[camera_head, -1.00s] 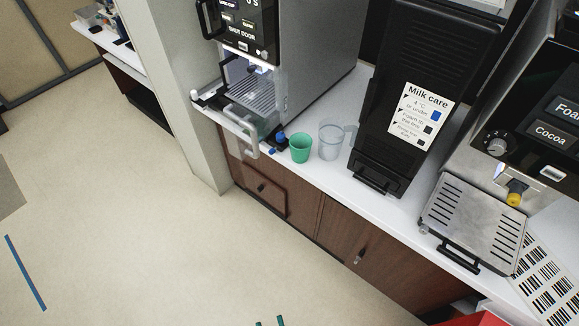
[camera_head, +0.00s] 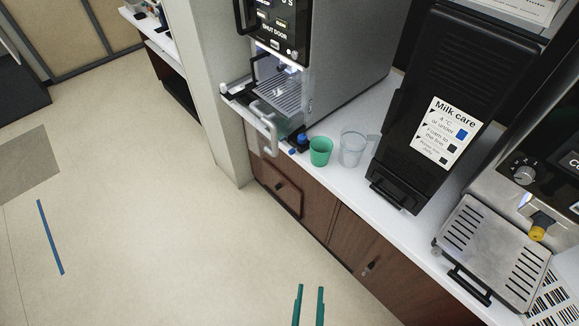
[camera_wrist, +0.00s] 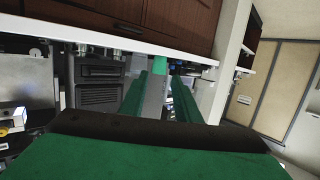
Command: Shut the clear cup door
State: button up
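The clear cup door (camera_head: 283,122) is on the coffee machine (camera_head: 345,60) at the top middle of the head view. It stands open, away from the lit cup bay with its drip grid (camera_head: 281,92). Its pale bar handle (camera_head: 268,132) sticks out past the counter's front edge. My gripper (camera_head: 310,289) shows at the bottom of the head view as two green fingers. They are apart with nothing between them, well in front of the cabinets and away from the door. The wrist view also shows the gripper (camera_wrist: 160,92) open and empty.
A green cup (camera_head: 320,152) and a clear jug (camera_head: 353,149) stand on the white counter right of the door, near a small blue-topped item (camera_head: 302,140). A black milk unit (camera_head: 425,110) stands further right. The floor (camera_head: 140,230) at left is clear.

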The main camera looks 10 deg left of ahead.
jog(key=w+y, duration=0.1)
jog(key=w, duration=0.8)
jog(key=n+y, duration=0.5)
jog(key=y, duration=0.2)
send_near(275, 144)
jog(key=w, duration=0.2)
jog(key=x, duration=0.7)
jog(key=shift+a+f, duration=0.1)
jog(key=shift+a, duration=0.35)
jog(key=shift+w, duration=0.1)
jog(key=shift+c, duration=1.2)
grip_shut()
